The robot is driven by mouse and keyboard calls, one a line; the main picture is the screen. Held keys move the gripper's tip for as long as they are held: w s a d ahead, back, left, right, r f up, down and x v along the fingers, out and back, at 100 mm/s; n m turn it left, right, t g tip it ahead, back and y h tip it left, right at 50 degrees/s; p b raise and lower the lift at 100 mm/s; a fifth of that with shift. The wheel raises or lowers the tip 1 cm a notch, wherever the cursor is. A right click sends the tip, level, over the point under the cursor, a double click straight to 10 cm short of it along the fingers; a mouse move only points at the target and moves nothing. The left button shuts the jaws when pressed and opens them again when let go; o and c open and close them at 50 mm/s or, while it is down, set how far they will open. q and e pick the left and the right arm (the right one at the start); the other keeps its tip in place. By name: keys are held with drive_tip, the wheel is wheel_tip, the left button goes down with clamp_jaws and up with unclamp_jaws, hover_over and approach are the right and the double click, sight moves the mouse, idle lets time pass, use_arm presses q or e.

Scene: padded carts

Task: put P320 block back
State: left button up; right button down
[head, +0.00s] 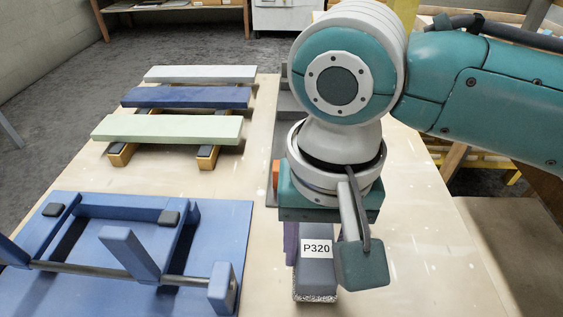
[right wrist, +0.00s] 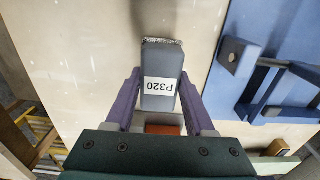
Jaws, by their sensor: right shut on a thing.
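The P320 block (head: 317,274) is dark grey with a white P320 label and a speckled, gritty lower edge. My right gripper (head: 318,236) points down over the bare table and is shut on it. In the right wrist view the P320 block (right wrist: 160,90) sits between the two purple fingers of the right gripper (right wrist: 159,92), its gritty end facing away. Whether the block touches the table is hard to tell. My left gripper is not in view.
A grey tray (head: 271,196) with an orange block (head: 276,174) stands behind my right gripper, partly hidden by the arm. A blue clamping fixture (head: 225,215) lies at left. Green, dark blue and pale boards (head: 170,128) rest on supports beyond it. The table's right front is clear.

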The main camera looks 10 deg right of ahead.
sight(314, 266)
wheel_tip(314, 266, down, 4)
drive_tip(key=shift+b, duration=0.65)
drive_tip(key=shift+f, duration=0.1)
drive_tip(key=shift+f, duration=0.15)
drive_tip(key=shift+c, duration=1.3)
unclamp_jaws()
wheel_tip(314, 266, up, 11)
drive_tip(key=p, duration=0.3)
drive_tip(key=shift+r+p, duration=0.35)
drive_tip(key=shift+r, duration=0.3)
drive_tip(key=s+a+n+y, duration=0.1)
drive_tip(key=s+a+f+n, duration=0.1)
drive_tip(key=s+a, duration=0.1)
drive_tip(key=shift+f+y, duration=0.2)
drive_tip(key=shift+y, duration=0.2)
drive_tip(key=s+d+f+n+t+h, duration=0.1)
drive_tip(key=s+d+n+t, duration=0.2)
drive_tip(key=s+d, duration=0.6)
drive_tip(key=d, duration=0.3)
drive_tip(key=shift+d+t+h, duration=0.25)
drive_tip(key=shift+t+h, duration=0.05)
